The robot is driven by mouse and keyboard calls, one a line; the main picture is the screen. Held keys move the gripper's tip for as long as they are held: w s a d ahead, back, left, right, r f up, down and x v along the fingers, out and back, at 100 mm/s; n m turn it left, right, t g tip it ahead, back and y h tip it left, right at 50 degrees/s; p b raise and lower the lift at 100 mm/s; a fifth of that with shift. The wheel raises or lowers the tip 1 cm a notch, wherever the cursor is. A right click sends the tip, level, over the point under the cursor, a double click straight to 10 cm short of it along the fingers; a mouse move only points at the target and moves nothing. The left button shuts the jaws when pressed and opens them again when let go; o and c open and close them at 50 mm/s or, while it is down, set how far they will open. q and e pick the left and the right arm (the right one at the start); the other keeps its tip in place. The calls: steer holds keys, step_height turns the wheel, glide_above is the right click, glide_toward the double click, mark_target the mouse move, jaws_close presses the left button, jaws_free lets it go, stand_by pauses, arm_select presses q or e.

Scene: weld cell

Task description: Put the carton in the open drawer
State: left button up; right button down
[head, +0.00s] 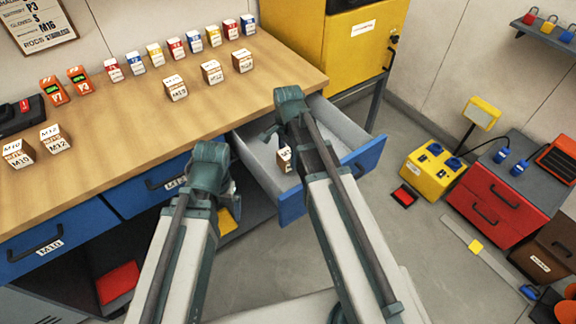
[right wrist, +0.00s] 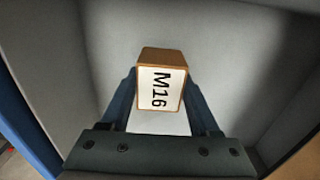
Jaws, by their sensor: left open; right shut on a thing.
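The open drawer (head: 352,130) has a blue front and a pale interior, and it sticks out from under the workbench. The carton, brown with a white label, shows partly in the head view (head: 284,160) inside the drawer's outline, beside my right arm.
The wooden bench (head: 110,200) carries several similar cartons, coloured boxes and two orange devices (head: 67,88). A closed blue drawer (head: 60,235) is at left. A yellow cabinet (head: 345,45) stands behind the open drawer. A yellow power unit (head: 432,170) and red drawers (head: 492,197) stand at right.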

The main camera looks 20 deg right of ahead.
mark_target(288, 163)
steer(key=shift+f+b, duration=1.8)
steer(key=shift+f, duration=0.05)
steer(key=shift+f, duration=0.2)
steer(key=shift+c, duration=0.6)
jaws_free()
steer(key=shift+r, duration=0.1)
steer(key=shift+r, duration=0.1)
step_height(288, 163, up, 12)
steer(key=p, duration=1.2)
step_height(288, 163, down, 12)
steer(key=b, duration=1.2)
